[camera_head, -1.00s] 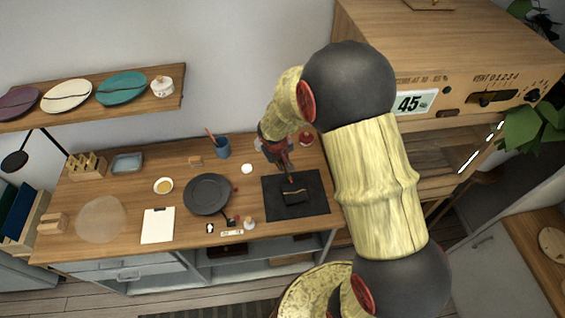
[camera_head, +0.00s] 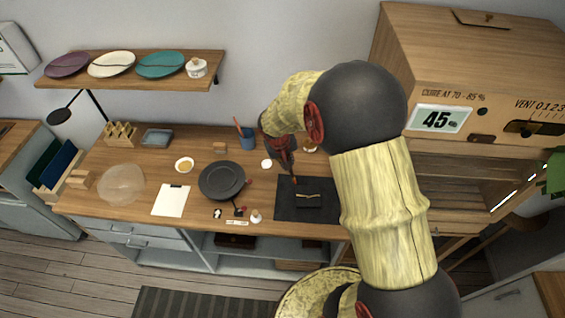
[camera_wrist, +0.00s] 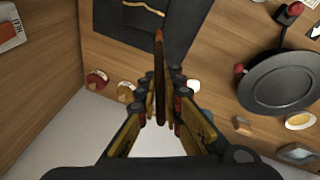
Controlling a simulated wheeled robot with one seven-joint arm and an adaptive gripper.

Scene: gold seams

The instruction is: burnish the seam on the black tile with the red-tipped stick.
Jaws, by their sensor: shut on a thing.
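The black tile (camera_head: 315,202) lies on a dark mat (camera_head: 285,212) at the right of the worktop; a thin gold seam (camera_head: 308,195) crosses it. In the wrist view the tile (camera_wrist: 136,18) and its gold seam (camera_wrist: 150,9) are at the top, partly cut off. My gripper (camera_head: 286,162) is above the mat's back left part. It is shut on a slim stick (camera_wrist: 158,60) with a reddish-brown tip, which points down towards the mat. In the head view the tip is left of and behind the tile and looks apart from it.
A black plate (camera_head: 222,181), a blue cup (camera_head: 248,141) with a red stick and a small bottle (camera_head: 256,216) stand left of the mat. A wooden cabinet (camera_head: 460,60) rises at the right. Bare worktop lies between the white sheet (camera_head: 171,201) and the plate.

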